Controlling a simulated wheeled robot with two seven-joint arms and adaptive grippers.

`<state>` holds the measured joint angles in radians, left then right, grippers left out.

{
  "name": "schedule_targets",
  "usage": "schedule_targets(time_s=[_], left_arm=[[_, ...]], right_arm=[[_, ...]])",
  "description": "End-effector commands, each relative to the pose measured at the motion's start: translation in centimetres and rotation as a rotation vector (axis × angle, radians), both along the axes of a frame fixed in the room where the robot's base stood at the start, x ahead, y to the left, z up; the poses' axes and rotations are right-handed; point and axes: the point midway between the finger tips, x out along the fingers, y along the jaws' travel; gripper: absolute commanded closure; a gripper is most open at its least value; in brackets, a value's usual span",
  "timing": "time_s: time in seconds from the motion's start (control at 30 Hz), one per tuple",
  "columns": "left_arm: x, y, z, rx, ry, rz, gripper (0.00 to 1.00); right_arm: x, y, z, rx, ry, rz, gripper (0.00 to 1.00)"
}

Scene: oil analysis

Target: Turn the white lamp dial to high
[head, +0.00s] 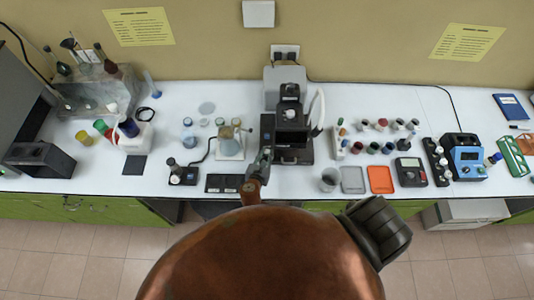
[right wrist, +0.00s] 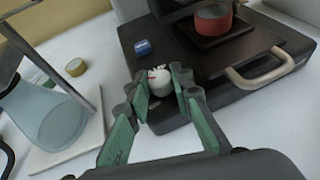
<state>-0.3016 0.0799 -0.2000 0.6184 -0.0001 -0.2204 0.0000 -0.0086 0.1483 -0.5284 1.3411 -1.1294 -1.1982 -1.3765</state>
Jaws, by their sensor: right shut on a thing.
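The white lamp dial (right wrist: 161,83) has a red mark on its face and sits at the corner of the black instrument base in the right wrist view. My right gripper (right wrist: 159,88) is shut on the dial, one finger on each side of it. In the head view my right gripper (head: 262,163) is at the front left corner of the black instrument (head: 293,138); the dial is too small and hidden to make out there. My left gripper is not in view.
Beside the dial are a blue knob (right wrist: 143,47) and the base's metal handle (right wrist: 268,68). A flask (right wrist: 48,113) on a white stand is at left. Trays (head: 381,180) and several bottles are to the right.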

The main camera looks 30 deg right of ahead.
Motion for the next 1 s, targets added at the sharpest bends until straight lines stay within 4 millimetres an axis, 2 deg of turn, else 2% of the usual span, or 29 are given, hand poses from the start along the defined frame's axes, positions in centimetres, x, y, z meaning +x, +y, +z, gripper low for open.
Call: schedule_targets(time_s=[0.5,1.0], left_arm=[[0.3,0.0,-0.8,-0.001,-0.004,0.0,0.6],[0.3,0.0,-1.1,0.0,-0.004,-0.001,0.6]], right_arm=[[0.6,0.5,0.0,0.0,-0.002,-0.342,1.0],[0.6,0.4,0.1,0.0,-0.003,-0.418,1.0]])
